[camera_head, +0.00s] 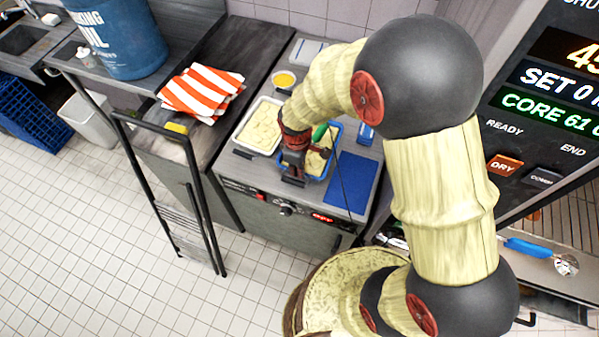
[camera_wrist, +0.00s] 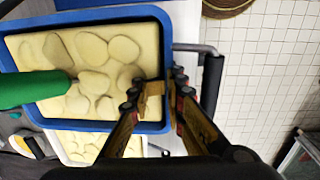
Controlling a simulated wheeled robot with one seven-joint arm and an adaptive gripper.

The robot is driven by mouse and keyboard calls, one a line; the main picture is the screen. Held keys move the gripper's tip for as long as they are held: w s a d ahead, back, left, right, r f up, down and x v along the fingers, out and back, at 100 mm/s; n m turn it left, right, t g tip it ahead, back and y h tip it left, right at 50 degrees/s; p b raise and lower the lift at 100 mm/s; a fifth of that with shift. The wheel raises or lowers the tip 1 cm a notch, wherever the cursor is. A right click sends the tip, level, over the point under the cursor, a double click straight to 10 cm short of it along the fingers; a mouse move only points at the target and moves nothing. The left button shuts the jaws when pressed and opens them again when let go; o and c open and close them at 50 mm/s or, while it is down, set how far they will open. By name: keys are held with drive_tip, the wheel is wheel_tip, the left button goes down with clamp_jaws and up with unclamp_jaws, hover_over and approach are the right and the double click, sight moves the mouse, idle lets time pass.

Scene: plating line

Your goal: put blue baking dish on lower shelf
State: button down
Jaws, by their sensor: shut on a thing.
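The blue baking dish (camera_head: 334,160) stands on the grey counter and holds pale food with rounded slices on top. In the wrist view the dish (camera_wrist: 90,15) fills the upper left. My gripper (camera_head: 293,178) is at the dish's near left side, partly hiding it. In the wrist view my gripper's fingers (camera_wrist: 166,88) straddle the dish's side wall, shut on it. A green handle (camera_wrist: 30,88) reaches over the food; it also shows in the head view (camera_head: 320,132).
A white dish of similar food (camera_head: 260,125) stands close left of the blue dish. A blue mat (camera_head: 352,182) lies to its right. A utensil with a blue handle (camera_head: 530,247) lies by the cabinet. Tiled floor (camera_head: 90,230) is open at left.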

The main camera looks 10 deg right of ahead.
drive_tip(key=shift+w+d+f, duration=0.15)
drive_tip(key=shift+w+f, duration=0.3)
drive_tip(key=shift+f, duration=1.5)
drive_tip(key=shift+f+b, duration=0.15)
drive_tip(key=shift+b, duration=0.2)
drive_tip(key=c, duration=1.8)
unclamp_jaws()
drive_tip(key=shift+s, duration=0.1)
drive_tip(key=shift+o, duration=0.2)
